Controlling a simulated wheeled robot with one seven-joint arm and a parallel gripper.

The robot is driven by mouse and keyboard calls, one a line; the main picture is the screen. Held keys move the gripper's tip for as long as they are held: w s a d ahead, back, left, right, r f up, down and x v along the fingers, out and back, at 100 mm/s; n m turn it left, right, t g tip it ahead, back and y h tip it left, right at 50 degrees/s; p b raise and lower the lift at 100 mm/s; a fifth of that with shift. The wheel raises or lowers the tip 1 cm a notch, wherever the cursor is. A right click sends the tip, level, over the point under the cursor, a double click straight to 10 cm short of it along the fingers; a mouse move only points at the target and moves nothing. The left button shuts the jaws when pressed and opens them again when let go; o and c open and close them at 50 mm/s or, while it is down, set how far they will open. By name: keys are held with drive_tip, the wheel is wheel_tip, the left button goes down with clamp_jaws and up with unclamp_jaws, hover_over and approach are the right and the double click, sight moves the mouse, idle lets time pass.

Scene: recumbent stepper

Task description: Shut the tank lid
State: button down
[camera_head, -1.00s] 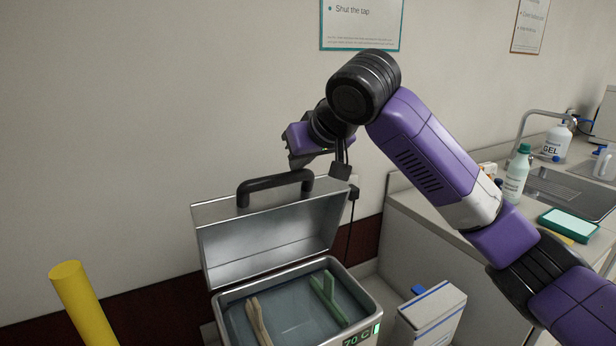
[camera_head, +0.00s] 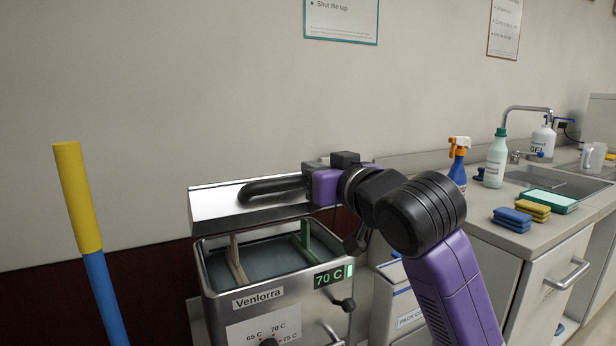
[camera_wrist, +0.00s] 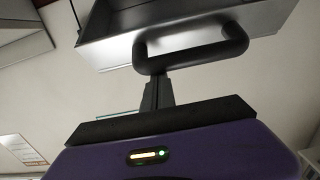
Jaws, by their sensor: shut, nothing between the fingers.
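The tank (camera_head: 222,272) is a steel box marked "Venlorra" with a green "70 C" display. Its lid (camera_head: 222,204) is partly lowered, tilted over the back of the tank, with the front open and the water showing. A black handle (camera_head: 258,188) is on the lid's top. My gripper (camera_head: 309,184) is at the handle's right end. In the wrist view, my gripper (camera_wrist: 158,92) has its fingers closed together, empty, at the black bar of the handle (camera_wrist: 190,58); whether they touch it I cannot tell. A beige tool (camera_head: 237,260) and a green one (camera_head: 305,236) stand in the tank.
A yellow and blue pole (camera_head: 80,205) stands left of the tank. A white box (camera_head: 398,305) is right of it, partly behind my arm. The counter (camera_head: 478,222) at right holds bottles, sponges and a sink. The wall behind is bare near the lid.

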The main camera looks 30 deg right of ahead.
drive_tip(key=s+f+t+b, duration=0.2)
drive_tip(key=s+f+b, duration=0.1)
drive_tip(key=f+b, duration=0.4)
drive_tip(key=s+f+t+b, duration=0.3)
drive_tip(key=s+f+b, duration=0.1)
drive_tip(key=f+b, duration=0.4)
drive_tip(key=shift+f+t+b, duration=0.25)
drive_tip(key=shift+t+b, duration=0.05)
drive_tip(key=shift+b, duration=0.4)
drive_tip(key=shift+s+r, duration=0.1)
drive_tip(key=shift+r, duration=0.05)
